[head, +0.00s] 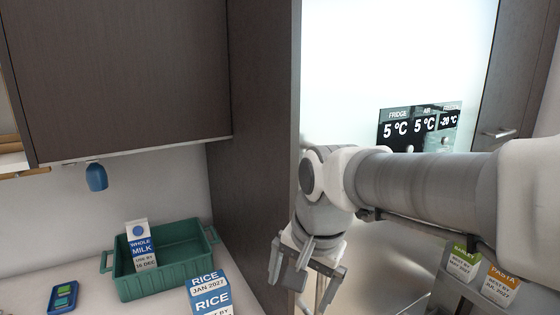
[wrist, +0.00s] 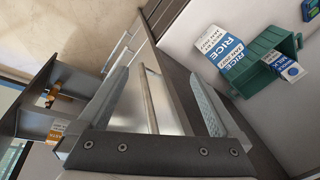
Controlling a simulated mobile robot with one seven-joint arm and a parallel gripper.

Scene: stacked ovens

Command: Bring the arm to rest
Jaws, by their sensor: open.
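My arm (head: 420,190) reaches in from the right in the head view and bends down at the wrist. My gripper (head: 304,284) hangs at its end, pointing down, in front of the tall dark panel and the steel front. Its fingers are apart with nothing seen between them. In the wrist view both fingers of my gripper (wrist: 155,90) stand wide apart, with a steel door-like surface and a long bar beyond them. Whether the fingers touch anything there I cannot tell.
A green crate (head: 165,286) holding a milk carton (head: 140,246) stands on the counter at left, with a rice box (head: 210,296) in front. A dark cabinet (head: 120,80) hangs above. A fridge display (head: 420,126) is behind my arm. Barley (head: 463,262) and pasta (head: 500,286) packs stand lower right.

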